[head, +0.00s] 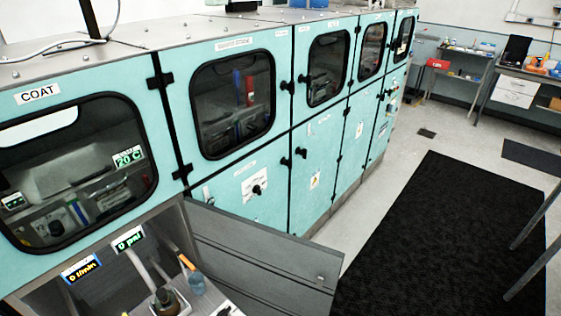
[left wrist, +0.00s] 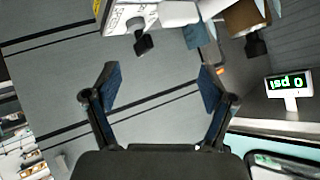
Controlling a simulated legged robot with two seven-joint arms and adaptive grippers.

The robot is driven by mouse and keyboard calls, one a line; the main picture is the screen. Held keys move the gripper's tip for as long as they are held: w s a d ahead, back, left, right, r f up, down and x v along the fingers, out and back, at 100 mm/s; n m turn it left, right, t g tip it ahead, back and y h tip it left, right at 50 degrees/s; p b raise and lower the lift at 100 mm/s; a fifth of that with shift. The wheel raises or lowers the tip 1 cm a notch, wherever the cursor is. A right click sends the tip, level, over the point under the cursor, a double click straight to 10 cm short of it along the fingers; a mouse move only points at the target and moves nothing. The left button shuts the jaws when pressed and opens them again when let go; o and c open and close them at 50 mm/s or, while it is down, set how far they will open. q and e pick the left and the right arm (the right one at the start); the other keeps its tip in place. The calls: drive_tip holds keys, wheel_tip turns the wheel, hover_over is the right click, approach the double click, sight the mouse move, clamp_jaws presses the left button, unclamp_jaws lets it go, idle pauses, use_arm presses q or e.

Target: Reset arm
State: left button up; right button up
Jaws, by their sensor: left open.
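My left gripper (left wrist: 160,87) shows in the left wrist view. Its two dark fingers with blue pads are wide apart, and nothing is between them. Behind them is a grey panel (left wrist: 130,65), with no contact visible. Neither gripper shows in the head view, and my right gripper is in no view.
Teal cabinets (head: 233,165) run along the left. A black mat (head: 440,230) covers clear floor at right.

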use_arm(q)
drive_tip(key=s+d+f+n+g+h, duration=0.1)
drive_tip(key=s+f+g, duration=0.35)
drive_tip(key=s, duration=0.35)
drive_tip(key=s+f+n+g, duration=0.1)
drive_tip(key=s+f+g, duration=0.35)
drive_tip(key=s, duration=0.45)
drive_tip(key=s+f, duration=0.1)
drive_tip(key=f, duration=1.2)
drive_tip(key=s+f+p, duration=0.1)
drive_tip(key=s+f, duration=0.1)
drive_tip(key=f, duration=1.2)
drive_tip(key=shift+s+f, duration=0.25)
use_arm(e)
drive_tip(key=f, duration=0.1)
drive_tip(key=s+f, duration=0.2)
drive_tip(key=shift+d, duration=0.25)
use_arm(q)
drive_tip(key=shift+a, duration=0.15)
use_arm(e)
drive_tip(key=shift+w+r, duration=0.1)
